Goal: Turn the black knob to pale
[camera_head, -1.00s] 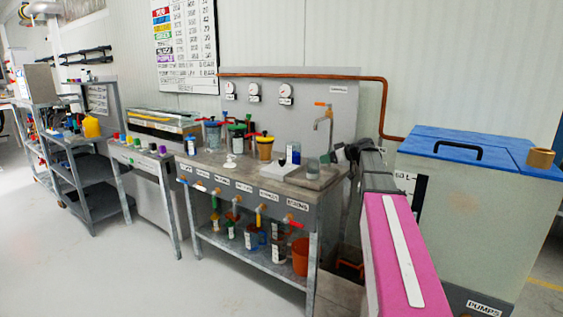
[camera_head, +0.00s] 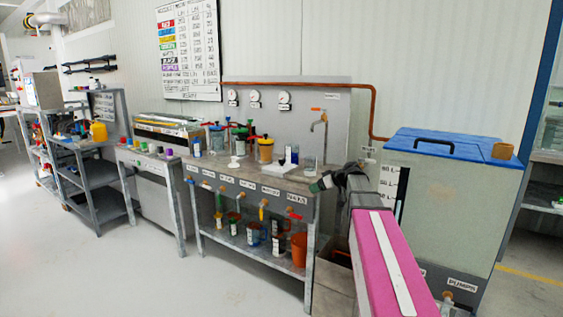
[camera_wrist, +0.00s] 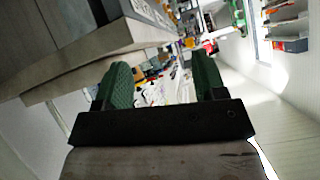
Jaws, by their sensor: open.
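A row of small coloured knobs stands on top of the grey console left of the workbench, in the head view. A red knob (camera_head: 122,139) and a purple knob (camera_head: 169,152) show there. I cannot tell a black knob apart at this size. My gripper (camera_head: 318,185) is at the right end of the workbench, far to the right of the console. In the wrist view my gripper (camera_wrist: 163,78) has its two green fingers spread apart, with nothing between them. The wrist view shows no knob clearly.
The workbench (camera_head: 262,178) carries several coloured vessels, a tap (camera_head: 318,125) and a white tray. A blue-lidded tank (camera_head: 440,200) stands at right. Grey shelves (camera_head: 98,176) stand at far left. The floor (camera_head: 130,270) in front is clear.

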